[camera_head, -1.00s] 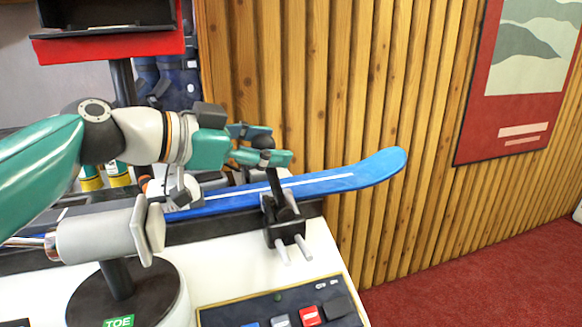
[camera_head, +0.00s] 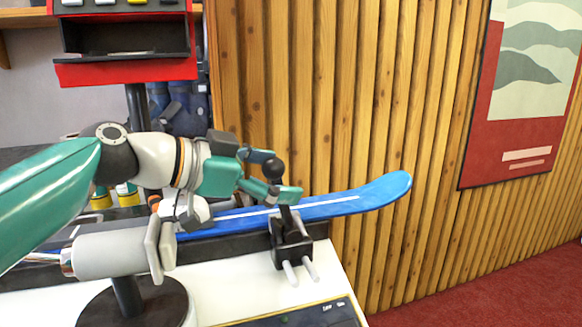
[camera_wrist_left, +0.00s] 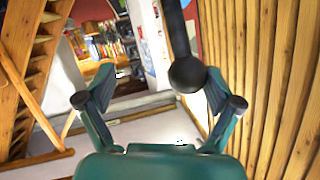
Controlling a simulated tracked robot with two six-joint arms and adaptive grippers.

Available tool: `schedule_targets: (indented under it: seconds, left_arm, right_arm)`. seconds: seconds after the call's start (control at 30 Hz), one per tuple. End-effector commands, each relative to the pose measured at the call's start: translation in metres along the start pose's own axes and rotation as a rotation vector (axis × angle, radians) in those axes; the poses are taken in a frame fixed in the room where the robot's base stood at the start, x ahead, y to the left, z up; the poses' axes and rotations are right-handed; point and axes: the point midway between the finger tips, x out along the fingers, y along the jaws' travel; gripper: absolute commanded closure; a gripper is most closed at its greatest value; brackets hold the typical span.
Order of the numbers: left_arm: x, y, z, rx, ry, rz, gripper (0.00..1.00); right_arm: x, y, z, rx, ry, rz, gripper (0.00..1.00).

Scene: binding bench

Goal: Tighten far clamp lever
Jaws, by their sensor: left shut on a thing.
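The far clamp (camera_head: 291,254) is a black block with two pale rods, at the blue ski (camera_head: 385,191) near its upturned tip. Its lever (camera_head: 287,217) is a dark bar with a black ball knob, standing up and leaning a little left. My left gripper (camera_head: 276,175) comes from the left and is shut on the lever just at the knob, one finger on each side. In the left wrist view the ball knob (camera_wrist_left: 187,75) and lever show between the fingers, nearer the right one. The exact contact is partly hidden. My right gripper is not seen.
A grey cylinder with end plates (camera_head: 115,254) stands on a round dark base at the lower left, under my left arm. A red bin unit (camera_head: 125,72) is behind. The slatted wood wall (camera_head: 330,110) stands close behind the ski. White bench top (camera_head: 245,285) is bare in front.

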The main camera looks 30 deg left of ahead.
Motion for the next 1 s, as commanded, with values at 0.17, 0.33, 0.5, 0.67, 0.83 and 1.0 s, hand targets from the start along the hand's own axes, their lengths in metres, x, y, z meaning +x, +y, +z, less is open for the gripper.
schedule_targets:
  seconds: [0.17, 0.33, 0.5, 0.67, 0.83, 1.0]
  left_arm:
    - [-0.001, 0.005, -0.013, 0.002, 0.005, 0.035, 0.37]
    - [-0.004, -0.006, -0.033, 0.000, 0.006, 0.028, 0.37]
    - [-0.007, -0.018, -0.054, -0.003, -0.001, 0.021, 0.37]
    - [-0.012, -0.027, -0.070, -0.005, -0.004, 0.014, 0.37]
    - [-0.015, -0.032, -0.080, -0.007, -0.006, 0.011, 0.37]
    - [-0.017, -0.034, -0.084, -0.008, -0.007, 0.009, 0.37]
  right_arm:
    - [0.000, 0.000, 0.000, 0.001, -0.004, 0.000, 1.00]
    - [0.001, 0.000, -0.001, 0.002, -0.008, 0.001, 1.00]
    - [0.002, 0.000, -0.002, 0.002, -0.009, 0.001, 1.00]
    - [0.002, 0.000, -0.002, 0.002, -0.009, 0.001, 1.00]
    - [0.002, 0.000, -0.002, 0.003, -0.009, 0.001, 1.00]
    - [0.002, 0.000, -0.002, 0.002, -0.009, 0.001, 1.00]
